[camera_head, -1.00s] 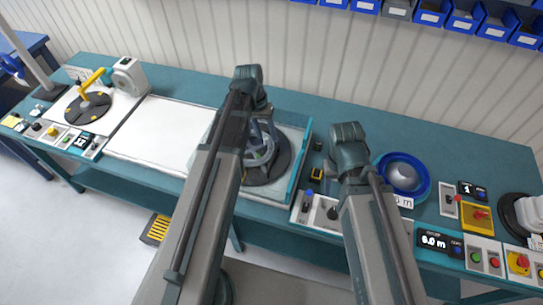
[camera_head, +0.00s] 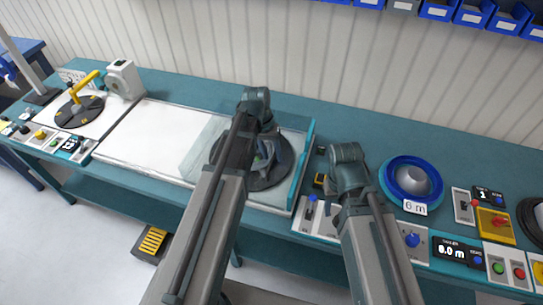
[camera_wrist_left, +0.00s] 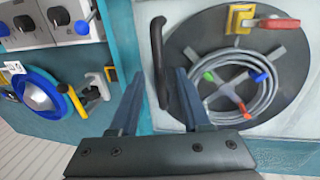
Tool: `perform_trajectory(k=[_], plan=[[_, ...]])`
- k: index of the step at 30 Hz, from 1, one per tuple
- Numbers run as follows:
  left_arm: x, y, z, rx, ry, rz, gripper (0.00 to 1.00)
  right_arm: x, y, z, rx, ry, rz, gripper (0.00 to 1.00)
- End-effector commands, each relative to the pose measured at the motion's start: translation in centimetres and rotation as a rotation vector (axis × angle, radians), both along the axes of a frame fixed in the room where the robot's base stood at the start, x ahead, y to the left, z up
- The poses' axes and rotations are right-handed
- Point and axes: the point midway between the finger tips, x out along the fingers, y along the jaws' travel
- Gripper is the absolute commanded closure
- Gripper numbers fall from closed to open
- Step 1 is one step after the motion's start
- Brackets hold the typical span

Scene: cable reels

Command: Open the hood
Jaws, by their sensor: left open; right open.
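The hood is a clear cover with a teal edge (camera_head: 301,172) over a dark round reel plate (camera_head: 283,172) in the middle of the bench. In the left wrist view its dark bar handle (camera_wrist_left: 158,55) stands beside the plate (camera_wrist_left: 205,40). My left gripper (camera_wrist_left: 160,98) is open, with one finger on each side of the handle's lower end; I cannot tell whether they touch it. In the head view my left gripper (camera_head: 263,155) is over the plate, partly hidden by my arm. My right arm is near the bench right of the hood; its gripper is hidden.
A white panel (camera_head: 160,132) lies left of the hood. A blue reel (camera_head: 388,172) labelled 6 m and control boxes with buttons are to the right. A disc with a yellow crank (camera_head: 80,113) is at the far left. Blue bins (camera_head: 437,12) line the back wall.

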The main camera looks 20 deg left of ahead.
Motion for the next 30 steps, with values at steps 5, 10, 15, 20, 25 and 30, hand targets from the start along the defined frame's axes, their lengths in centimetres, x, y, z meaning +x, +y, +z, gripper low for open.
perform_trajectory(k=[5, 10, 15, 20, 25, 30], plan=[[-0.01, 0.00, 0.06, 0.000, 0.000, 0.000, 0.65, 0.00, 0.00, 0.06, 0.000, 0.000, 0.000, 0.50], [0.00, 0.01, 0.06, 0.000, 0.000, 0.000, 0.96, 0.00, 0.00, 0.06, 0.000, 0.000, 0.000, 0.50], [-0.01, 0.01, 0.06, 0.000, 0.000, 0.000, 1.00, 0.00, 0.00, 0.05, 0.000, 0.000, 0.000, 0.50], [-0.01, 0.01, 0.06, 0.000, 0.000, 0.000, 1.00, 0.00, 0.00, 0.05, 0.000, 0.000, 0.000, 0.50], [-0.02, 0.02, 0.05, 0.000, 0.000, 0.000, 1.00, 0.00, 0.00, 0.05, 0.000, 0.000, 0.000, 0.50], [-0.02, 0.02, 0.05, 0.000, 0.000, 0.000, 1.00, 0.00, 0.00, 0.05, 0.000, 0.000, 0.000, 0.50]])
